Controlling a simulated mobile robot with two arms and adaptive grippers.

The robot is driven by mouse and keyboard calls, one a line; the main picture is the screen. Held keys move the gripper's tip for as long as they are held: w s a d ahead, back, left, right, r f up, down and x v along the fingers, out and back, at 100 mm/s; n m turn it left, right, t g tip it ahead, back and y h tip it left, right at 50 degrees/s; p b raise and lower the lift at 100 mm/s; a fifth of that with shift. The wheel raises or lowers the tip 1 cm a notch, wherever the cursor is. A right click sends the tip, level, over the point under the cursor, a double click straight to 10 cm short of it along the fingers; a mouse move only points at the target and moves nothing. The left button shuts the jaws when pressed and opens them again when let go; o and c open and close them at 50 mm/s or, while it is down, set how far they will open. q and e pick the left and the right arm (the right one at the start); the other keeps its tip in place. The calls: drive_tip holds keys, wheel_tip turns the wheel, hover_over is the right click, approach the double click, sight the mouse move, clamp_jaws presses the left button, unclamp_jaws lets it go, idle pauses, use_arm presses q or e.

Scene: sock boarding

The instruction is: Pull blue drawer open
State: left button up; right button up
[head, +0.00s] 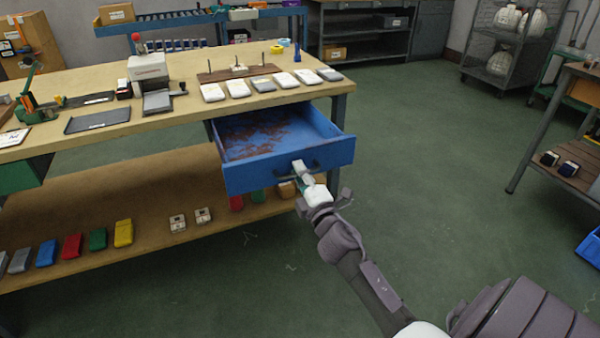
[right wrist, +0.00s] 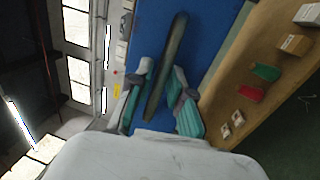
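The blue drawer (head: 288,174) stands pulled out from under the right end of the wooden workbench, with rust-brown patches on its inner floor. Its dark bar handle (head: 316,168) is on the front face. My right gripper (head: 302,172) is at this handle, reaching up from the lower right. The blue front (right wrist: 208,40) lies behind. My left gripper is not in view.
The workbench top (head: 190,98) holds several white and grey packs, a press and a dark tray. Coloured blocks lie on the lower shelf (head: 150,215). A side table (head: 565,170) stands at the right. Green floor is clear between them.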

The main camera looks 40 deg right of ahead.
drive_tip(key=v, duration=1.2)
idle(0.5)
